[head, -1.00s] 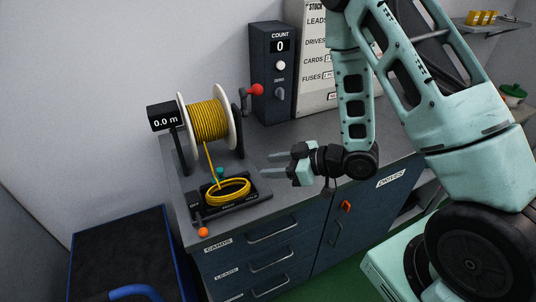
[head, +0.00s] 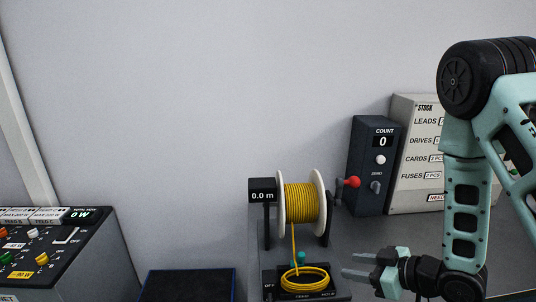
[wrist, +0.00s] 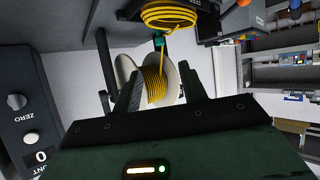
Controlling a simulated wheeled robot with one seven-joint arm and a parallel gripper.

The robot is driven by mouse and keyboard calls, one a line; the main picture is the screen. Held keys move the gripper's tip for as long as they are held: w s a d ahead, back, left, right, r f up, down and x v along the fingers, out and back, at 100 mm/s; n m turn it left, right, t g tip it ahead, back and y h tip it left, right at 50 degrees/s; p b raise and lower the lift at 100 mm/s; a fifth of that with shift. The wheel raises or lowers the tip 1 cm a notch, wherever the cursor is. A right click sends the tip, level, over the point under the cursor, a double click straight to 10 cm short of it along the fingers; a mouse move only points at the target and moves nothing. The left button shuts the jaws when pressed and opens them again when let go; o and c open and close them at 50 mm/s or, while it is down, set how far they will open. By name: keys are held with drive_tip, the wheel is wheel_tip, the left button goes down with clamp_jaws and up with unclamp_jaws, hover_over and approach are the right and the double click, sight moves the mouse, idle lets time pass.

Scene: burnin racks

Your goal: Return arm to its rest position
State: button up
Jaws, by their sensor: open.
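My gripper (head: 362,266) is at the lower right of the head view, jaws apart and empty, pointing left. It is to the right of the coiled yellow cable (head: 304,279) and apart from it. In the wrist view the two dark fingers of my gripper (wrist: 162,88) stand apart, with the spool of yellow cable (wrist: 156,84) seen beyond them. The cable coil also shows at the top of the wrist view (wrist: 172,16). My arm is bent, rising at the right edge of the head view.
The spool (head: 301,203) with a red-knobbed crank stands behind the coil, beside a 0.0 m display (head: 262,195). The count box (head: 373,165) reads 0. A stock board (head: 418,150) stands right of it. A switch panel (head: 55,250) is at left, a dark blue-edged surface (head: 188,285) beside it.

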drive_tip(key=s+a+r+g+h+b, duration=0.2)
drive_tip(key=s+a+r+g+h, duration=0.2)
drive_tip(key=s, duration=0.7)
drive_tip(key=s+a+r+m+g+h+b, duration=0.1)
drive_tip(key=s+a+r+g+h, duration=0.3)
drive_tip(key=s, duration=0.7)
drive_tip(key=shift+s+a+r+g+b, duration=0.25)
drive_tip(key=shift+a+r+g+b, duration=0.25)
drive_tip(key=shift+a+r+b, duration=0.35)
drive_tip(key=shift+a+f, duration=0.1)
drive_tip(key=shift+f, duration=0.05)
idle(0.5)
